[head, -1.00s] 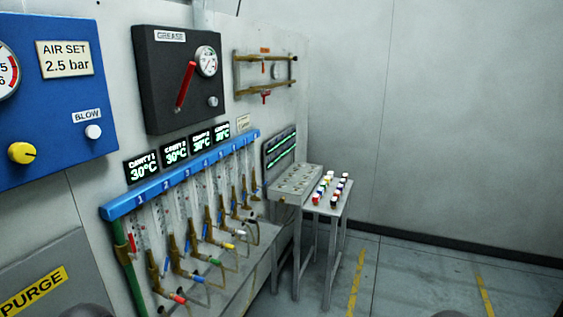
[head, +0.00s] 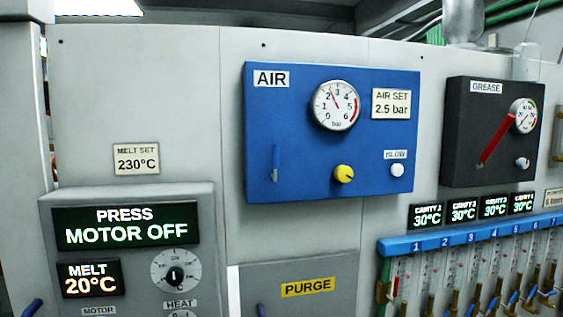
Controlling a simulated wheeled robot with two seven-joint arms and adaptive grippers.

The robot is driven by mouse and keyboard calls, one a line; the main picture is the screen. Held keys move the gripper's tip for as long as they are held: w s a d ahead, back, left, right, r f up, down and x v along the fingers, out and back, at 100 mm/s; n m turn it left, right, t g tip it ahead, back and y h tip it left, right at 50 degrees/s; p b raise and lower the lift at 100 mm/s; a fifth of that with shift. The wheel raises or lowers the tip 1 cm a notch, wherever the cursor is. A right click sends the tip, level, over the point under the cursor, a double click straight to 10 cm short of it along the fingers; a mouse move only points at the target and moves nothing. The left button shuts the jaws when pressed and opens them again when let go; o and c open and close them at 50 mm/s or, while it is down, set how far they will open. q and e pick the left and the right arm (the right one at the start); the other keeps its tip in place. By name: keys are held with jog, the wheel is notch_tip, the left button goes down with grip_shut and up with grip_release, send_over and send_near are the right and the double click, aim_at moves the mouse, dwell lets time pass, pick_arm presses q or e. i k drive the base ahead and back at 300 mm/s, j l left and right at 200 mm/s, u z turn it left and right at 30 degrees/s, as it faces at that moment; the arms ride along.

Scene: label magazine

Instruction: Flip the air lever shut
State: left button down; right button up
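The blue air panel (head: 225,125) labelled AIR is mounted on the grey wall in the middle of the head view. The air lever (head: 276,162) is a slim blue lever at the panel's lower left, and it stands about vertical. A round gauge (head: 335,105) on the panel has its needle between 2 and 3 bar. A yellow knob (head: 344,173) and a white BLOW button (head: 397,169) sit to the right of the lever. Neither of my grippers shows in the head view, so nothing of mine covers the lever.
A grey press panel (head: 130,195) reading MOTOR OFF and 20°C stands at lower left. A grey PURGE panel (head: 340,265) is below the air panel. The black GREASE box (head: 460,140) with its red lever and the blue flow-meter rail (head: 460,234) are at right.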

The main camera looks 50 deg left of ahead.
aim_at(277, 148)
jog(key=u, duration=1.85)
